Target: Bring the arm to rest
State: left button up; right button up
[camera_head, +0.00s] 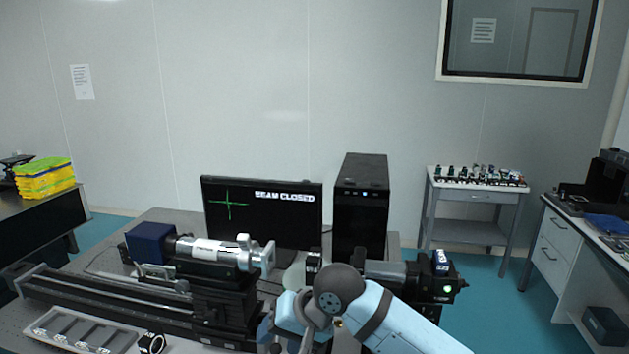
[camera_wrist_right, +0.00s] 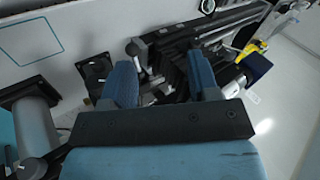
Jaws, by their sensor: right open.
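My right arm reaches in from the lower right in the head view, blue and grey. Its gripper (camera_head: 290,335) is at the bottom centre, partly hidden by its own wrist, in front of the monitor and beside the optical rail. In the right wrist view the gripper (camera_wrist_right: 160,85) shows two blue fingers spread apart with nothing between them. Dark rail parts and a small post with a knob (camera_wrist_right: 137,50) lie beyond the fingers. I cannot tell the distance to them. My left gripper is not in view.
A monitor (camera_head: 262,225) reading "BEAM CLOSED" and a black computer tower (camera_head: 361,205) stand at the table's back. A laser tube assembly (camera_head: 205,250) sits left of the gripper, over a long black rail (camera_head: 110,295). A grey tray (camera_head: 80,332) lies front left. Side tables stand apart.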

jog(key=s+d+f+t+y+p, duration=0.1)
jog(key=s+d+f+t, duration=0.3)
jog(key=f, duration=0.5)
jog(key=s+d+f+t, duration=0.2)
jog(key=d+f, duration=0.4)
jog(key=f, duration=0.3)
jog(key=s+d+f+n+t+h, duration=0.1)
jog(key=s+d+f+h, duration=0.1)
jog(key=s+d+f, duration=0.3)
jog(key=s+d+f+n+t+h+p, duration=0.1)
jog(key=s+d+f, duration=0.4)
jog(key=s+d, duration=0.5)
jog(key=shift+s+d+t+h, duration=0.3)
jog(key=shift+s+t+h, duration=0.2)
jog(key=shift+s+h, duration=0.4)
jog(key=shift+w+a, duration=0.1)
jog(key=shift+w, duration=0.1)
jog(key=shift+c, duration=0.4)
